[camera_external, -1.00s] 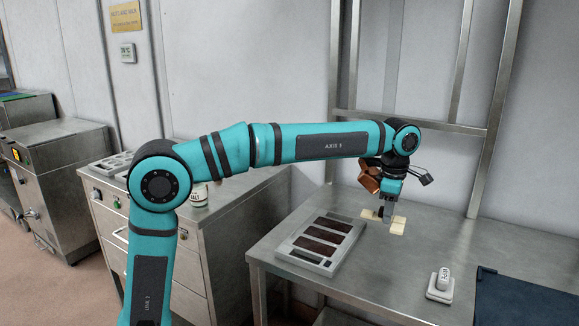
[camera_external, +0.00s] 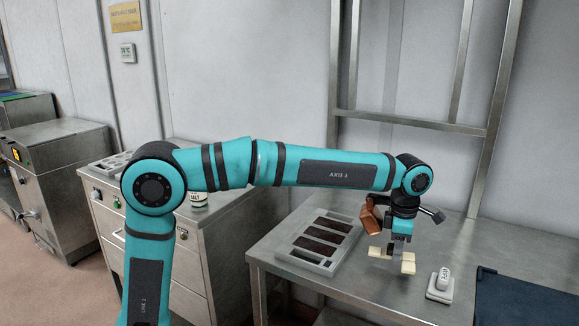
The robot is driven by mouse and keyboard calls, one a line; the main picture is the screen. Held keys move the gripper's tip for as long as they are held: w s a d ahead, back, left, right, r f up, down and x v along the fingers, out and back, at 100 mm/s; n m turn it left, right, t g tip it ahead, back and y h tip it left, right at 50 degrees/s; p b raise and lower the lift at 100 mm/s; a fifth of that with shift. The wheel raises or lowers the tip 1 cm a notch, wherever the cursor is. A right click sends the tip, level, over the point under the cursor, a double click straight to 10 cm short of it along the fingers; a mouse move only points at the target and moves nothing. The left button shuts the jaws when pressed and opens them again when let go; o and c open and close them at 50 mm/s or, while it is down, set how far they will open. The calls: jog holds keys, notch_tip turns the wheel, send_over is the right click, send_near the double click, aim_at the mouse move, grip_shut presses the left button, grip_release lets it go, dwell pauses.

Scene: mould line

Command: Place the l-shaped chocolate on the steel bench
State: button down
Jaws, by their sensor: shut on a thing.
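My gripper (camera_external: 396,248) is above the steel bench (camera_external: 340,298), right of the mould tray. It is shut on a cream-coloured piece, the l-shaped chocolate (camera_external: 407,262), whose ends show on both sides of the fingers. The fingers hide its middle, so its full shape cannot be made out. The piece looks close above the bench top; I cannot tell whether it touches.
A grey mould tray (camera_external: 285,255) with dark brown slabs lies on the bench to the left. A white object on a small pale block (camera_external: 440,288) stands to the right, beside a dark blue mat (camera_external: 520,300). The bench front is clear.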

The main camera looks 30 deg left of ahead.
jog(key=shift+f, duration=1.5)
jog(key=shift+f, duration=0.1)
jog(key=c, duration=1.1)
grip_release()
jog(key=shift+o, duration=0.2)
notch_tip(320, 180, up, 12)
jog(key=shift+r, duration=0.1)
